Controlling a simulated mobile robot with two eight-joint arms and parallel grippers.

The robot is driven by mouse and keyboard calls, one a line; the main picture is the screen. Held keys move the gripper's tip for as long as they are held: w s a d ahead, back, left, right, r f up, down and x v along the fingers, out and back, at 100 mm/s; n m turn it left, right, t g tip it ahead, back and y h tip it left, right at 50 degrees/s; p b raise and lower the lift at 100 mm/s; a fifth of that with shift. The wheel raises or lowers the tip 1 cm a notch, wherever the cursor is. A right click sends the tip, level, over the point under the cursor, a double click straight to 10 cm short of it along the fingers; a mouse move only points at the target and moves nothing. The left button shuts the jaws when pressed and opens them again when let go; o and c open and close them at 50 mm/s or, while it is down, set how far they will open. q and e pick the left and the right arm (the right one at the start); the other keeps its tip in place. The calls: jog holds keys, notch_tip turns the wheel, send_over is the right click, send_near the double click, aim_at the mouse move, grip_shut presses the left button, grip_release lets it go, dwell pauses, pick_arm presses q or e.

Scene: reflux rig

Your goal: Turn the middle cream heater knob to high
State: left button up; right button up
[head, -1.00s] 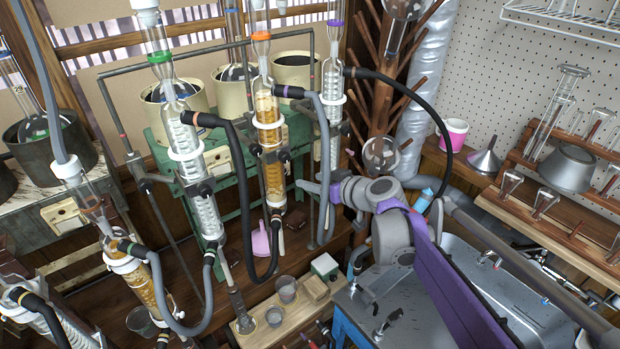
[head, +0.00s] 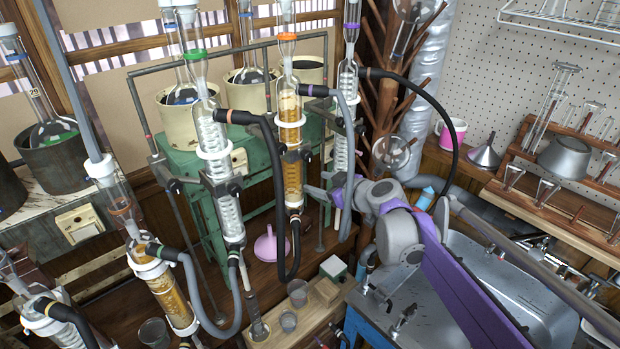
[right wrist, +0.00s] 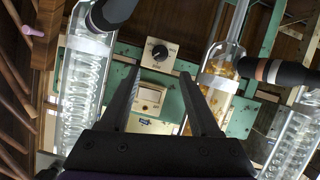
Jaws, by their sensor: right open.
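The middle cream heater pot (head: 249,92) stands on the green bench, between two similar cream pots. My right gripper (head: 322,190) reaches in front of the bench, just right of the amber-filled condenser (head: 292,170). In the right wrist view its open, empty fingers (right wrist: 160,76) point toward a cream control plate (right wrist: 178,66) with a black round knob (right wrist: 159,52) bearing a pale mark. The knob lies beyond the fingertips, apart from them. I cannot tell which heater this plate belongs to. My left gripper is not in view.
A clear coiled condenser (right wrist: 82,88) and the amber condenser (right wrist: 216,85) flank the fingers in the right wrist view. A black hose (head: 436,112) arches over my right arm. A metal sink (head: 500,285) and a wooden peg rack (head: 395,85) stand to the right.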

jog(key=x, duration=1)
grip_shut()
